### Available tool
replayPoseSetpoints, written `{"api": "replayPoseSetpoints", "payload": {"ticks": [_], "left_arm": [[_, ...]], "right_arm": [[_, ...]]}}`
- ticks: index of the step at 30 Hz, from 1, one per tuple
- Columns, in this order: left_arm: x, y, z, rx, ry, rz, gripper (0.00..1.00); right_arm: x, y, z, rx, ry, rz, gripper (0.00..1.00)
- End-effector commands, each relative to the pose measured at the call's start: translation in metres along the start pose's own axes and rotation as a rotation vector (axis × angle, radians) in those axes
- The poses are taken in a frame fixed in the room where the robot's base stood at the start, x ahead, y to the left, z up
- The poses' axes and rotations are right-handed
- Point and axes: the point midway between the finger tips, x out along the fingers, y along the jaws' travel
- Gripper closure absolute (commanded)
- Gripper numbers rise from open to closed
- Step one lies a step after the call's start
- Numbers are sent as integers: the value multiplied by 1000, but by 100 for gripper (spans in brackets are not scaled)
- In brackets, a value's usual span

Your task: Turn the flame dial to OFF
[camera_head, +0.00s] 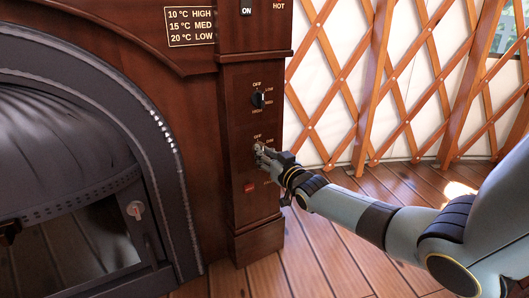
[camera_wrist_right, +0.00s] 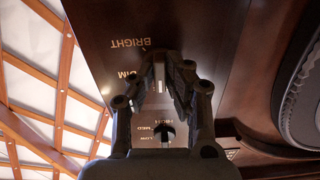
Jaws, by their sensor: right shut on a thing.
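The lower dial (camera_wrist_right: 160,86), with OFF, DIM and BRIGHT lettering around it, is on the dark wooden panel (camera_head: 235,120) beside the stove; I take it as the flame dial. My right gripper (camera_head: 262,152) reaches it from the right and is shut on it. In the right wrist view, my gripper's fingers (camera_wrist_right: 168,82) stand on both sides of the dial. A pale mark shows between them, but I cannot tell which word it points to. The fingers hide most of the dial in the head view. My left gripper is not in view.
A black dial (camera_head: 258,99) marked OFF, LOW, MED and HIGH sits above. A red switch (camera_head: 250,187) is below, and an ON switch (camera_head: 247,11) is at the top. The stove (camera_head: 70,150) fills the left. A lattice wall (camera_head: 345,75) stands behind; wooden floor lies at right.

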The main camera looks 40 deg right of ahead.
Motion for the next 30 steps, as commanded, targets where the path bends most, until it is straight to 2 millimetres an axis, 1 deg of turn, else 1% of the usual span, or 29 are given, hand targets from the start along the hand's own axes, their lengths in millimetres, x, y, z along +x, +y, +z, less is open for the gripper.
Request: {"api": "replayPoseSetpoints", "payload": {"ticks": [6,17,18,23,30], "left_arm": [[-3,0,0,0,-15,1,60],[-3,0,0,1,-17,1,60],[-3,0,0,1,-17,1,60],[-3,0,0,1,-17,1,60],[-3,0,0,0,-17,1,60]], "right_arm": [[0,0,1,-33,-2,0,100],[-1,0,1,-38,-3,0,100],[-1,0,1,-38,-3,0,86],[0,0,1,-37,-2,0,65],[0,0,0,-36,-1,0,65]]}}
